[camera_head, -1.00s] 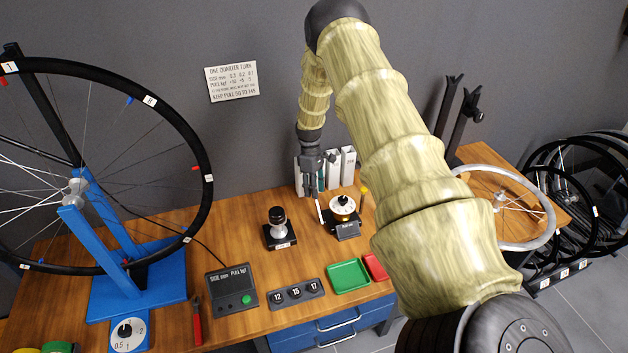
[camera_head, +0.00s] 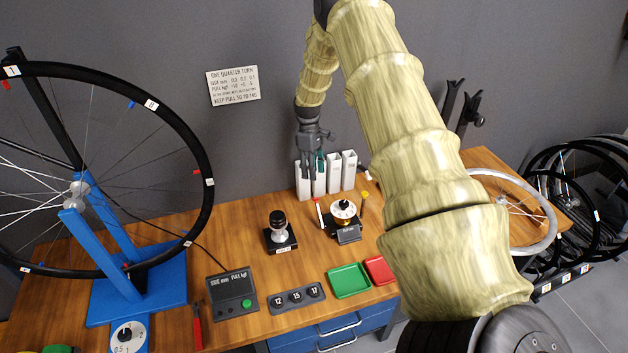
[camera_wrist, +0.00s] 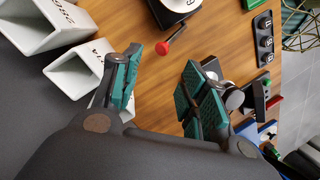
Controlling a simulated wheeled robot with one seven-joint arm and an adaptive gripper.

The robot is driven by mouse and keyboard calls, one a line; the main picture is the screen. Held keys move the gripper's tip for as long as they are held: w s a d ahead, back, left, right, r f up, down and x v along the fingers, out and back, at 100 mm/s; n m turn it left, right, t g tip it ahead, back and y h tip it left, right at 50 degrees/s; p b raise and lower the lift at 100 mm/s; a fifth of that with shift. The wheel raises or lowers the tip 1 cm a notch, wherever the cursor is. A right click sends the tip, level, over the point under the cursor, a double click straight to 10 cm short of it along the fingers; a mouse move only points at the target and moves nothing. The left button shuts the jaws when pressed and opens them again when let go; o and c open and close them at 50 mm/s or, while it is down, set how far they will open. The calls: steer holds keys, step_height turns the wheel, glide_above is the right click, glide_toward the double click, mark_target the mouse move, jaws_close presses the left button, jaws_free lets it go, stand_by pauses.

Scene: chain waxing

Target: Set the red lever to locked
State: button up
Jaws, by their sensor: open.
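The red lever (camera_wrist: 163,47) shows in the wrist view as a short arm with a red tip, beside a round white-topped device (camera_wrist: 181,5) at the top edge. In the head view the same device (camera_head: 344,210) stands on the bench with a dark label block in front, and the slim red-and-white lever (camera_head: 319,212) is at its left side. My gripper (camera_wrist: 162,82) is open and empty, its green-padded fingers apart, with the lever beyond the fingertips and not touched. In the head view my gripper (camera_head: 314,168) hangs above and behind the lever, before the white bins.
White bins (camera_head: 333,174) stand against the wall behind the device, close to my gripper. A black-knobbed stand (camera_head: 279,232) is left of it. Green (camera_head: 349,279) and red (camera_head: 379,268) trays lie in front.

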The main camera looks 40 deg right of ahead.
steer(key=shift+v, duration=1.35)
steer(key=shift+r, duration=0.1)
